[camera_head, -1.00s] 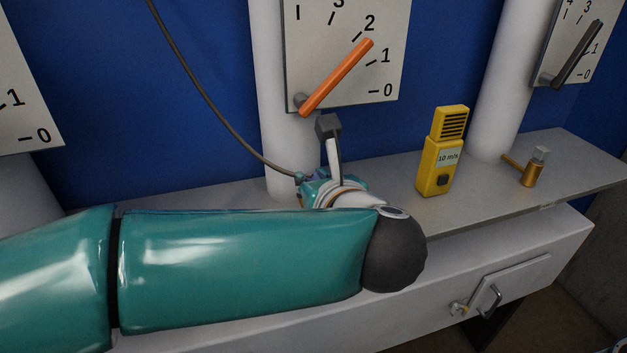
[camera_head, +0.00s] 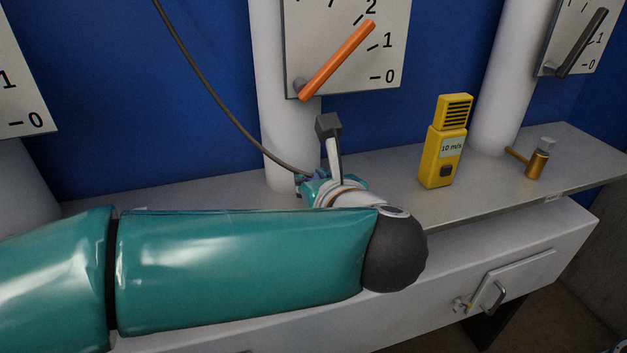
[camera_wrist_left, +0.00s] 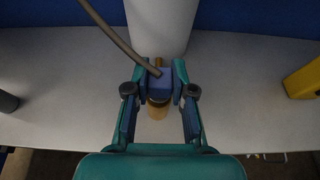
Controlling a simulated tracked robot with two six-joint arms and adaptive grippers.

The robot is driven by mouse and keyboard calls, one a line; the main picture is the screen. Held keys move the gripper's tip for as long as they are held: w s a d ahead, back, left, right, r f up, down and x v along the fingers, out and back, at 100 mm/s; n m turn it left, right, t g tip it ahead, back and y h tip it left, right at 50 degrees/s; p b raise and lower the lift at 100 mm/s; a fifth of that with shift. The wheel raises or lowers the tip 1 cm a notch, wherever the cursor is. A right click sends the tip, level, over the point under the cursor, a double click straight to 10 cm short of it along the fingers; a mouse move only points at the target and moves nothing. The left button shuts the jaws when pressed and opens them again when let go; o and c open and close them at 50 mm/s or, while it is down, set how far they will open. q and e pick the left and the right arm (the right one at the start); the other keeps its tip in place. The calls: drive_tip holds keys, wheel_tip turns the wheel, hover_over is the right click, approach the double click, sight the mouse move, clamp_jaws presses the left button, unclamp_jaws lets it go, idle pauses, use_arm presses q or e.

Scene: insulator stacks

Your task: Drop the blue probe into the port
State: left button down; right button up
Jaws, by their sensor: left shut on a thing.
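The blue probe (camera_wrist_left: 160,84) is a small block with a grey cable running up from it. My left gripper (camera_head: 320,186) is shut on it, with a finger on each side in the left wrist view. A brass-yellow round fitting (camera_wrist_left: 158,107), which looks like the port, shows just below the probe in that view. The probe partly covers it, so I cannot tell whether the probe is in it, touching it or above it. In the head view my wrist hides the fitting and most of the probe. My right gripper is not in view.
A yellow meter (camera_head: 443,150) marked 10 m/s stands on the grey shelf (camera_head: 480,195), right of my gripper. Farther right is a brass fitting with a grey cap (camera_head: 537,160). A white column (camera_head: 290,150) rises behind my gripper, below a dial board with an orange pointer (camera_head: 338,60).

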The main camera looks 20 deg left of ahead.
use_arm(q)
drive_tip(key=shift+f+b, duration=0.4)
drive_tip(key=shift+f, duration=0.05)
drive_tip(key=c, duration=0.9)
unclamp_jaws()
drive_tip(key=shift+r, duration=0.1)
drive_tip(key=v, duration=1.2)
